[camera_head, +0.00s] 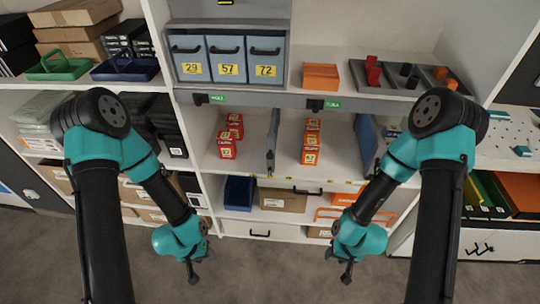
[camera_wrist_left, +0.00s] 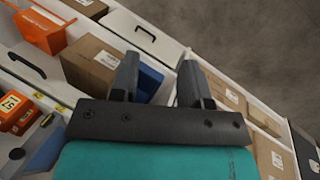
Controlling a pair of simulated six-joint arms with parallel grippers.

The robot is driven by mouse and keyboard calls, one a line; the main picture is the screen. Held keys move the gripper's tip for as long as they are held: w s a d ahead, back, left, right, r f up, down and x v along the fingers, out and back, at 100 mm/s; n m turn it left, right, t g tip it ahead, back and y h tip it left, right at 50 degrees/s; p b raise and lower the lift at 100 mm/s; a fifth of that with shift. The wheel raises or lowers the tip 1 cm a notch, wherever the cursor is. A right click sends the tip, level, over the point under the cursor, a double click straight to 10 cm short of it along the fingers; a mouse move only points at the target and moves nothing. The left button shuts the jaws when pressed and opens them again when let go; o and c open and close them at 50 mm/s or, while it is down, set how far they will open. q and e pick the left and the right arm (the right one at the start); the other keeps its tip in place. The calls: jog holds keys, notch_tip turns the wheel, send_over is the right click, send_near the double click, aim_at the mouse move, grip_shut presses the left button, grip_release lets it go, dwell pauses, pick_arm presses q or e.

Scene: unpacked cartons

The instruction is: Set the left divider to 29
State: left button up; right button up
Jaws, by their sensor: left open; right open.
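The left divider (camera_head: 272,142) is a grey-blue upright panel on the middle shelf, between red boxes (camera_head: 228,140) on its left and orange boxes (camera_head: 311,142) on its right. A second divider (camera_head: 366,145) stands further right, partly hidden by my right arm. A grey rail (camera_head: 260,98) with black clips and green tags runs above the dividers; the tag text is too small to read. My left gripper (camera_head: 191,273) is open and empty, low in front of the shelves and apart from the divider; it also shows in the left wrist view (camera_wrist_left: 160,72). My right gripper (camera_head: 346,272) is open and empty.
Blue drawers labelled 29 (camera_head: 190,60), 57 (camera_head: 226,60) and 72 (camera_head: 265,60) sit above the rail. A dark blue bin (camera_head: 239,193) and a cardboard box (camera_head: 282,199) stand on the shelf below. The floor (camera_head: 265,270) between my arms is clear.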

pick_arm(q)
jog(key=shift+o, duration=0.2)
jog(key=shift+o, duration=0.9)
jog(key=shift+w, duration=0.15)
jog(key=w+d+t, duration=0.1)
jog(key=w, duration=0.2)
jog(key=w+d+t, duration=0.2)
jog(key=w, duration=0.1)
jog(key=w+d+r+t, duration=0.1)
jog(key=w+d, duration=0.1)
jog(key=w, duration=0.1)
jog(key=shift+d+m+t+y, duration=0.2)
jog(key=shift+m+t+y, duration=0.2)
jog(key=m+t+y, duration=0.1)
jog(key=m+t, duration=0.1)
jog(key=t, duration=1)
send_near(270, 157)
jog(key=s, duration=0.5)
jog(key=shift+a+f, duration=0.1)
jog(key=shift+a, duration=0.2)
jog(key=shift+w, duration=0.1)
jog(key=w, duration=0.5)
jog(key=w+d, duration=0.1)
jog(key=w, duration=1.1)
jog(key=shift+w+d, duration=0.1)
jog(key=shift+d, duration=0.3)
